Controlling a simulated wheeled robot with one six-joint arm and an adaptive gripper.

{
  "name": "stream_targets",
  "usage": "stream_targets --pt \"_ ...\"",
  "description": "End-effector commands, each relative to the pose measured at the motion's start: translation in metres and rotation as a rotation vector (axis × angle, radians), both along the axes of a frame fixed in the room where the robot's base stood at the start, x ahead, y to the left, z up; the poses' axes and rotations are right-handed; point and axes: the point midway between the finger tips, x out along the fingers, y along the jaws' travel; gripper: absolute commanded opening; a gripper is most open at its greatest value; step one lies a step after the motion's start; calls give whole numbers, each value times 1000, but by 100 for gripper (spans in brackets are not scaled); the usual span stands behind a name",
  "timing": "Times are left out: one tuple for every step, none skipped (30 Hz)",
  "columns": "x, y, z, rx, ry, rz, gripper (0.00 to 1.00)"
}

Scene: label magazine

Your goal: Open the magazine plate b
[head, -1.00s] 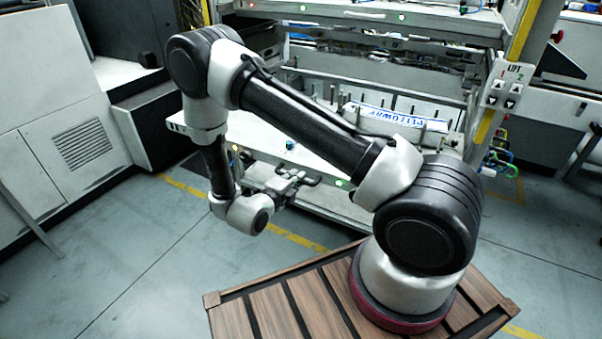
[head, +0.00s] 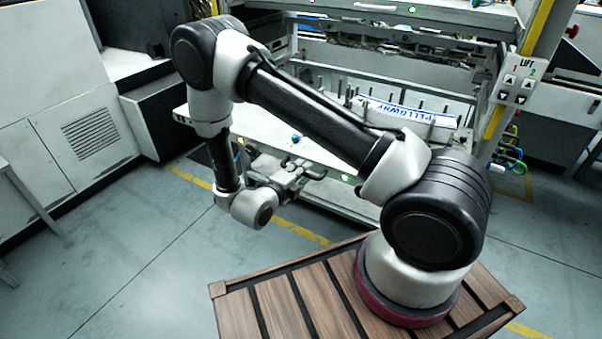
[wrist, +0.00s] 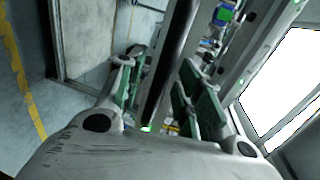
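The label magazine (head: 470,119) is a light metal rack with stacked shelf plates. Its lower plate (head: 330,166) has a front edge with a green light and a blue knob. Further back lie a row of upright pins and a blue-and-white label strip (head: 410,112). I see no letter that marks plate b. My gripper (head: 312,172) is at the front left of the lower plate. In the wrist view my gripper (wrist: 163,90) has its green-padded fingers apart, with a dark bar (wrist: 172,55) running between them. Whether the pads touch the bar is unclear.
An upper plate with a handle (head: 375,7) is at the top of the rack. A LIFT button panel (head: 522,80) hangs on the right post. Grey cabinets (head: 85,140) stand at left. The floor (head: 150,240) in front is clear.

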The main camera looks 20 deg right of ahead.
Motion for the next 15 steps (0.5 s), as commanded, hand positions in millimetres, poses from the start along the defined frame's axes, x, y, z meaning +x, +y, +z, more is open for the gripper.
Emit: stream_targets --pt "-2 5 1 0 0 3 35" --pt "-4 8 2 1 -1 5 35" --pt "-8 13 3 0 -1 4 35" --pt "-12 17 5 1 -1 6 35" --pt "-15 23 6 1 -1 6 35" --pt "-21 30 8 1 -1 7 35" --pt "-25 35 9 1 -1 6 35" --pt "-29 40 10 1 -1 7 35" --pt "-35 48 12 1 -2 6 35" --pt "-39 53 14 1 -1 7 35" --pt "-43 58 15 1 -2 6 35" --pt "-48 64 17 1 -2 6 35" --pt "-52 68 18 1 -1 5 35" --pt "-55 72 19 1 -1 5 35" --pt "-59 77 20 1 0 4 35"
